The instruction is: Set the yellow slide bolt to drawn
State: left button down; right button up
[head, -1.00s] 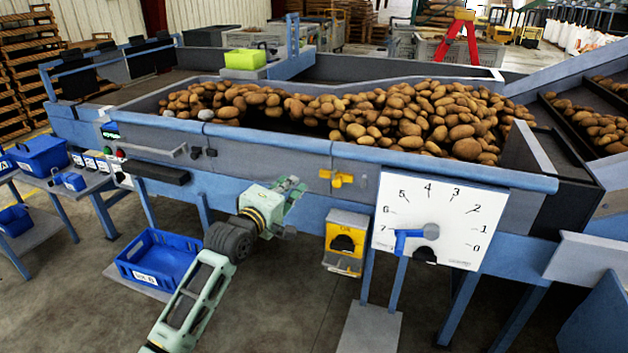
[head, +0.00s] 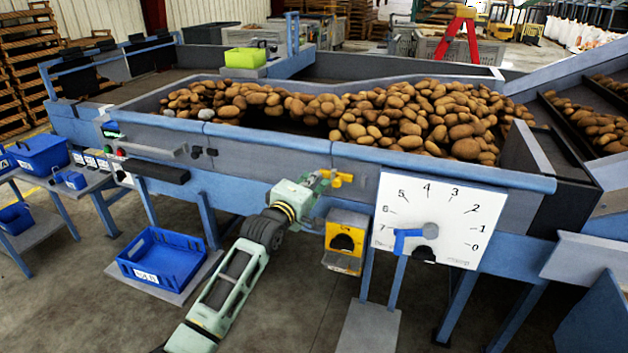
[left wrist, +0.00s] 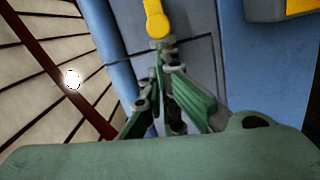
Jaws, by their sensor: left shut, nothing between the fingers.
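The yellow slide bolt (head: 337,178) is on the grey side panel of the grader, below the blue rail and left of the white dial. It also shows at the top of the left wrist view (left wrist: 156,18). My left gripper (head: 322,176) is close to the left end of the bolt in the head view. In the left wrist view its fingertips (left wrist: 163,48) are together just below the bolt's rounded yellow end, with nothing between them. I cannot tell whether they touch the bolt. My right gripper is not in view.
A white dial (head: 437,215) with a blue pointer is right of the bolt. A yellow box (head: 346,222) hangs below it. A blue crate (head: 163,257) stands lower left. Potatoes (head: 400,115) fill the bed above. Floor in front is open.

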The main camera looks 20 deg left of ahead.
pick_arm(q)
jog(key=d+p, duration=0.1)
jog(key=d, duration=0.3)
jog(key=shift+s+d+p, duration=0.1)
jog(key=shift+d+p, duration=0.2)
jog(key=shift+d, duration=0.05)
jog(key=shift+a+r, duration=0.1)
jog(key=shift+a, duration=0.05)
